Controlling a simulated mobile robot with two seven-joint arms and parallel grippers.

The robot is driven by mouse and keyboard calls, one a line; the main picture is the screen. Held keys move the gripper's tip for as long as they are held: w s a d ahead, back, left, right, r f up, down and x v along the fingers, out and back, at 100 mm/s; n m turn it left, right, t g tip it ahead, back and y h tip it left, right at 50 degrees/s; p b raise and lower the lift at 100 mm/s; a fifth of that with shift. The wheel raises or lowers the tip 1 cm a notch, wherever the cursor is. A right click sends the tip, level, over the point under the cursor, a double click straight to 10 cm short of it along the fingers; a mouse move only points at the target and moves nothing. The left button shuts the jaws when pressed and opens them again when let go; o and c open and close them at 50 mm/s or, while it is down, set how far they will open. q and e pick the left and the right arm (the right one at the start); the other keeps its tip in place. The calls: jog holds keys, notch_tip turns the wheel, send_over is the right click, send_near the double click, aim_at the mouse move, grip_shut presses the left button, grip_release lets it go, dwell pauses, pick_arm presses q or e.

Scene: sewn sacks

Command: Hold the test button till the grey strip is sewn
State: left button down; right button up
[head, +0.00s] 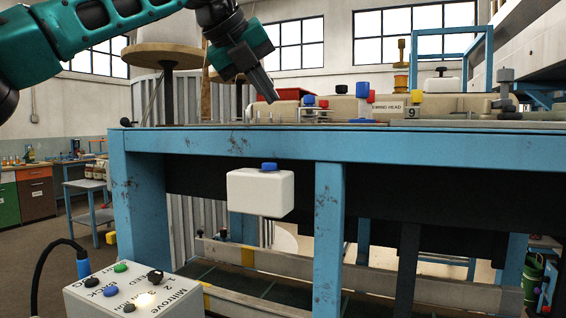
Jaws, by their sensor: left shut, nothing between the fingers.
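My left gripper (268,94) is shut and empty, pointing down above the back of the blue machine table at its left part. It appears apart from everything below. A white box (260,193) with a blue button (269,166) on top hangs under the table's front edge. A grey control box (135,298) at the lower left carries a green button (120,267), a blue button (110,291), black knobs and a glowing light (145,299). I cannot tell which is the test button. I cannot make out the grey strip. My right gripper is out of view.
The blue table frame (400,146) crosses the view, with a leg (328,240) in front. The beige sewing head (362,108), marked 9, lies along the top with red, blue and yellow knobs. A conveyor rail (380,275) runs below.

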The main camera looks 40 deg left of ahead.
pick_arm(q)
jog(key=shift+s, duration=0.25)
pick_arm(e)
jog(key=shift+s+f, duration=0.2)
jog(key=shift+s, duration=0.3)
pick_arm(q)
jog(key=b, duration=0.1)
send_over(265, 164)
notch_tip(265, 164, down, 7)
jog(key=shift+a+f, duration=0.1)
jog(key=shift+f+b, duration=0.75)
jog(key=shift+f, duration=0.05)
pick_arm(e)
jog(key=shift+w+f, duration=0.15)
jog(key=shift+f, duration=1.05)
pick_arm(q)
jog(key=shift+f+b, duration=0.3)
jog(key=shift+f, duration=0.1)
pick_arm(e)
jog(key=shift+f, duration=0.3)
